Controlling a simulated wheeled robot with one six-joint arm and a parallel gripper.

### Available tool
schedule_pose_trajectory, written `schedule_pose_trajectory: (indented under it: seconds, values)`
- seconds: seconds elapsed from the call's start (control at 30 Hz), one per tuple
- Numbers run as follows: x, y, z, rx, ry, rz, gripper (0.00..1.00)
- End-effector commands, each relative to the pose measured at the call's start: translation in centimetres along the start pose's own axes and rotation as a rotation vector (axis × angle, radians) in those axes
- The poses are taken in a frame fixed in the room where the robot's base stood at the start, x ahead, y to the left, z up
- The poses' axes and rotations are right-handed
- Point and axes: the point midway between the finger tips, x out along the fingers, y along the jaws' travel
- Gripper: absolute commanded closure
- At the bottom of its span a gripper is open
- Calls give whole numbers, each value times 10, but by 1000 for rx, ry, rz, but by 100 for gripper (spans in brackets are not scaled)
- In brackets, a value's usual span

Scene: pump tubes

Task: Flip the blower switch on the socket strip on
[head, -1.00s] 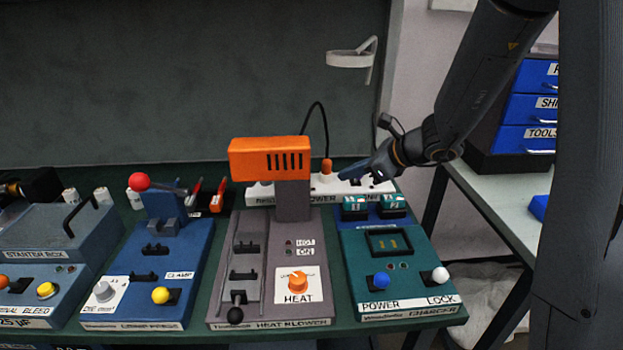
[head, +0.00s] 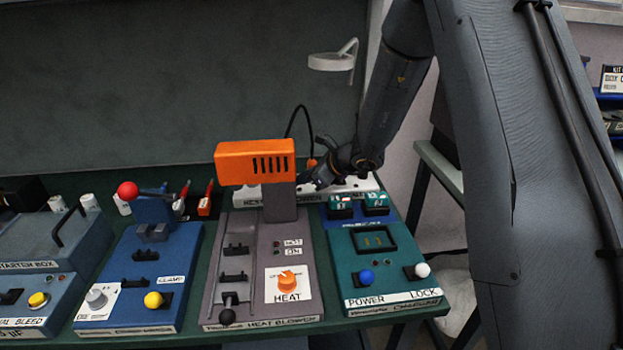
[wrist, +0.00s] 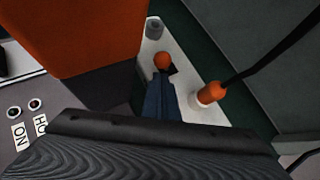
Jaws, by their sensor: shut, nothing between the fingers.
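The white socket strip (head: 251,193) lies at the back of the bench, partly hidden by the heat blower and my gripper. In the wrist view the strip (wrist: 190,62) carries an orange ball-tipped switch (wrist: 162,61) on a dark base, beside an orange plug (wrist: 211,93). The "BLOWER" lettering is partly visible in the head view; the switch is hidden there. My gripper (head: 312,181) is shut and empty, low over the strip. In the wrist view its blue fingertips (wrist: 160,82) point at the orange ball, just short of it or touching; I cannot tell which.
The heat blower's orange head (head: 255,162) and grey post stand close left of my gripper. A black cable rises from the plug (head: 312,163). The green charger (head: 385,282) sits in front, with small teal blocks (head: 375,203) behind it. A grey socket (wrist: 154,28) is farther along the strip.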

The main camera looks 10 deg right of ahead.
Motion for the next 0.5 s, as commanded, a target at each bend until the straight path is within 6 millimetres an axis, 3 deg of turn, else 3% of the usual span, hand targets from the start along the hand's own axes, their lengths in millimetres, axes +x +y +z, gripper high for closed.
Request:
schedule_pose_trajectory:
  seconds: [0.5]
  values:
    - [7, 0, 6, 1, 0, 0, 100]
